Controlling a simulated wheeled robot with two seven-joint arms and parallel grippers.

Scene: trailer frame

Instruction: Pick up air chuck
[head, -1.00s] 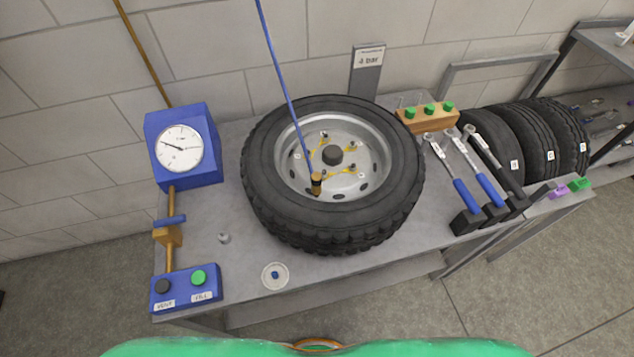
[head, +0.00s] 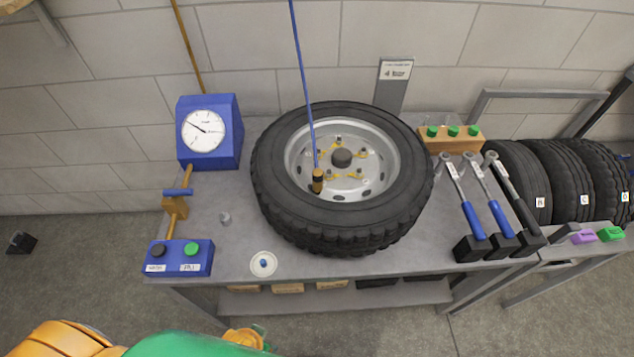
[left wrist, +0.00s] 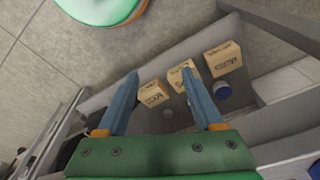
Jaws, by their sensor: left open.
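The air chuck (head: 317,181) is a brass and black fitting at the lower end of a blue hose (head: 304,85). It hangs over the inner left part of the wheel rim, in front of the hub; I cannot tell if it touches the rim. The tyre (head: 275,215) lies flat on the workbench. My left gripper (left wrist: 162,95) is open and empty in the left wrist view, with its two blue-grey fingers apart and the bench's lower shelf beyond them. My right gripper is in neither view.
A blue gauge box (head: 208,135) and a blue button box (head: 180,257) stand at the bench's left. A small white dish (head: 263,264) lies at the front edge. Torque wrenches (head: 470,215) stand right of the tyre. Cardboard boxes (left wrist: 222,59) sit on the lower shelf.

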